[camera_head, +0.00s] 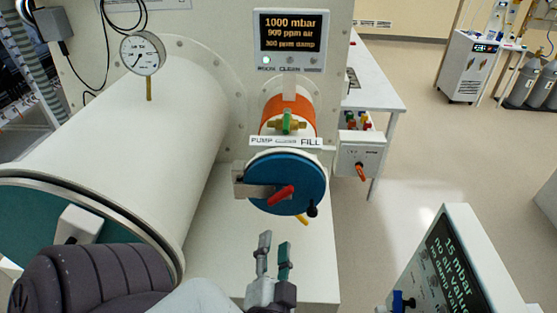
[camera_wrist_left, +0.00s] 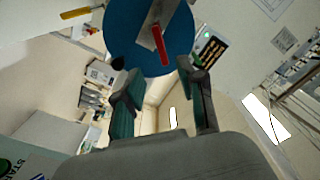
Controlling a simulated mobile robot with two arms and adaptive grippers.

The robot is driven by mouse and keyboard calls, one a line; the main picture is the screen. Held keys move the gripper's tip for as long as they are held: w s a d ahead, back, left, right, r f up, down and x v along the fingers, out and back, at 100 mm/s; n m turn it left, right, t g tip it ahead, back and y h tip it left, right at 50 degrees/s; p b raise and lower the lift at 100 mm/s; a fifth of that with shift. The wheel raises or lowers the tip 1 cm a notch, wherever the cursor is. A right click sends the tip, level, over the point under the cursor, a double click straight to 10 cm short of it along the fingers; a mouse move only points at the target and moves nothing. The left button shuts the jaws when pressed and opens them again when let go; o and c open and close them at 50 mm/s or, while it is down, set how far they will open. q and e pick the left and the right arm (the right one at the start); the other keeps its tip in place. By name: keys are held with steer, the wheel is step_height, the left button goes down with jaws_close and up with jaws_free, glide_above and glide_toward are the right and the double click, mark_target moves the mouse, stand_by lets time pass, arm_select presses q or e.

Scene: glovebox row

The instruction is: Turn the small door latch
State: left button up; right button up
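The small round blue door (camera_head: 313,177) closes the front of the small antechamber. A grey metal bar (camera_head: 254,191) lies across its left part, and a red latch handle (camera_head: 281,195) sits near its middle, angled up to the right. The door (camera_wrist_left: 122,30) and red handle (camera_wrist_left: 160,46) also show in the wrist view, beyond the fingertips. A black knob (camera_head: 312,211) is at the door's lower right. My left gripper (camera_head: 274,245) is open and empty, below the door and apart from the handle; it also shows in the wrist view (camera_wrist_left: 162,82). My right gripper is not in view.
The large white chamber (camera_head: 150,145) with a gauge (camera_head: 142,54) stands to the left. A green valve handle (camera_head: 287,122) sits above the PUMP/FILL label. A switch box (camera_head: 360,160) is right of the door. A tilted dark display (camera_head: 455,265) stands lower right. Open floor lies between.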

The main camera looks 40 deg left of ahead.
mark_target(279, 200)
arm_select(q)
steer(key=p+x, duration=0.3)
steer(key=x, duration=1)
steer(key=shift+r+p, duration=0.1)
steer(key=shift+p, duration=0.25)
steer(key=shift+w+a, duration=0.25)
steer(key=shift+w, duration=0.05)
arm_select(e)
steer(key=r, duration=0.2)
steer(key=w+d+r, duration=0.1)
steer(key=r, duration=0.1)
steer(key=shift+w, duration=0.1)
arm_select(q)
jaws_close()
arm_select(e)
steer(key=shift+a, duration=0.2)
